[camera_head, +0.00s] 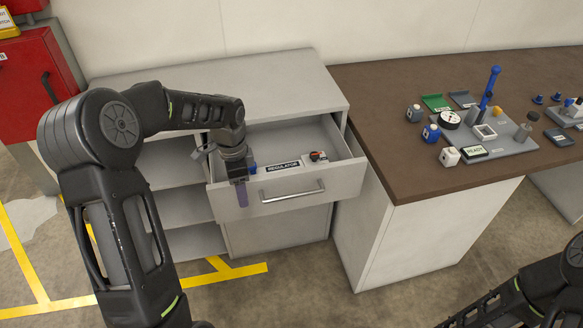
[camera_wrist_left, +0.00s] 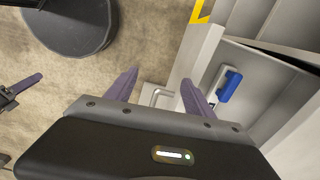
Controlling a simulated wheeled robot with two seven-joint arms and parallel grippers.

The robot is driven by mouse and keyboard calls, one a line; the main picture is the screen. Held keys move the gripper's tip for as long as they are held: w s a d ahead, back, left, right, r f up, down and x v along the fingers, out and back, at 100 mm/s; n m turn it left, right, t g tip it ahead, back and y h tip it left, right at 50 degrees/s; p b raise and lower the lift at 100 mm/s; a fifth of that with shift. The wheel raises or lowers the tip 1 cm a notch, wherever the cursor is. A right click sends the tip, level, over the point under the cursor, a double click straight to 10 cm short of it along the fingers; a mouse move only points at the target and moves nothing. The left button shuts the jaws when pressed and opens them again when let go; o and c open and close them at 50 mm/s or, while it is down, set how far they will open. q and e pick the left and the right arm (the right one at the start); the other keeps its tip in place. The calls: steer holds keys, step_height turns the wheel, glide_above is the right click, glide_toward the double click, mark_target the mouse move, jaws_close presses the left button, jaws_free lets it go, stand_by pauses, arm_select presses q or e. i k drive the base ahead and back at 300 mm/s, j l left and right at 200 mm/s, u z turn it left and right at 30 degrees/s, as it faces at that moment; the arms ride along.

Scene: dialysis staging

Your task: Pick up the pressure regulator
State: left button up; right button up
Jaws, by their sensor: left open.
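The open drawer (camera_head: 335,183) has a REGULATOR label (camera_head: 283,165). Inside near its front is a small dark knob with a reddish part (camera_head: 317,156), likely on the pressure regulator. A blue piece (camera_head: 252,168) shows at the drawer's left, partly behind my gripper. In the left wrist view a blue block (camera_wrist_left: 231,84) on a pale part lies in the drawer, right of the fingers. My left gripper (camera_head: 240,190) is open and empty at the drawer's front left, fingers pointing down; its spread fingers show in the wrist view (camera_wrist_left: 159,80). One purple finger, seemingly my right gripper's (camera_wrist_left: 24,84), shows at the left edge.
The drawer handle (camera_head: 292,192) faces front. The grey cabinet (camera_head: 272,87) has open shelves at left. A brown-topped table (camera_head: 400,165) to the right holds a grey fixture board (camera_head: 505,137) and several small parts. A red cabinet (camera_head: 28,80) stands far left.

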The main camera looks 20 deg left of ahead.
mark_target(305, 162)
steer(key=i, duration=0.85)
